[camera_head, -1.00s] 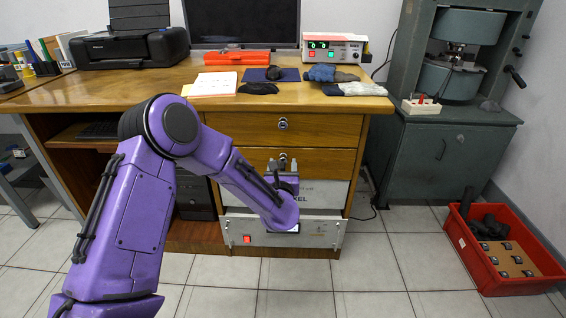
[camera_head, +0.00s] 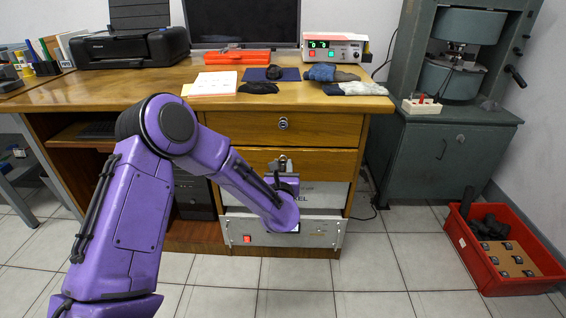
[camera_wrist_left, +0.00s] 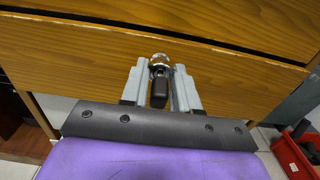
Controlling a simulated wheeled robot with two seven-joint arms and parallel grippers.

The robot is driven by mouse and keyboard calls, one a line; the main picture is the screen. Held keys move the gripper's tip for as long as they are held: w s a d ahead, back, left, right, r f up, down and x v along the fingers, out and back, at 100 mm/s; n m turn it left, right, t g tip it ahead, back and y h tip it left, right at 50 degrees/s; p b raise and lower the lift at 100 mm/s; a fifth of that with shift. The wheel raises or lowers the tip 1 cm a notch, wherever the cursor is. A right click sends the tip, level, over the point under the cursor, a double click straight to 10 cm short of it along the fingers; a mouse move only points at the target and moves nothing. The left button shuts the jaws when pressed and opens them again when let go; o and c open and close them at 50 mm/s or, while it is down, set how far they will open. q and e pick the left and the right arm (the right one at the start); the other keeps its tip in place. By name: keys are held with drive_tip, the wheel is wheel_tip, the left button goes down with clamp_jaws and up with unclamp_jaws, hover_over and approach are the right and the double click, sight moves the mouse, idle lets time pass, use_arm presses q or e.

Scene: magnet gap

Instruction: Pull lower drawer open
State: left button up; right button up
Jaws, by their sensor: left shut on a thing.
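The lower drawer (camera_head: 234,160) is a wooden front under the upper drawer (camera_head: 258,126) in the desk, and it looks closed. In the left wrist view the lower drawer front (camera_wrist_left: 80,68) fills the middle, with a round metal knob or lock (camera_wrist_left: 159,61) on it. My left gripper (camera_head: 283,163) is at that knob. In the left wrist view the two grey fingers (camera_wrist_left: 159,72) stand on either side of the knob, shut on it. A dark piece, perhaps a key fob, hangs between the fingers. My right gripper is not in view.
A white-fronted unit with a red switch (camera_head: 284,230) stands below the drawers. A green-grey cabinet (camera_head: 440,160) stands to the right, and a red crate (camera_head: 480,270) sits on the floor. Tiled floor (camera_head: 385,270) in front of the desk is clear.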

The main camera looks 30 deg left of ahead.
use_arm(q)
drive_tip(key=v, duration=0.7)
drive_tip(key=shift+s+d, duration=0.2)
drive_tip(key=shift+s, duration=0.1)
drive_tip(key=b+v, duration=0.1)
drive_tip(key=v, duration=0.8)
idle(0.4)
drive_tip(key=p+v, duration=0.5)
drive_tip(key=v, duration=0.4)
drive_tip(key=shift+a, duration=0.15)
idle(0.3)
drive_tip(key=shift+s, duration=0.15)
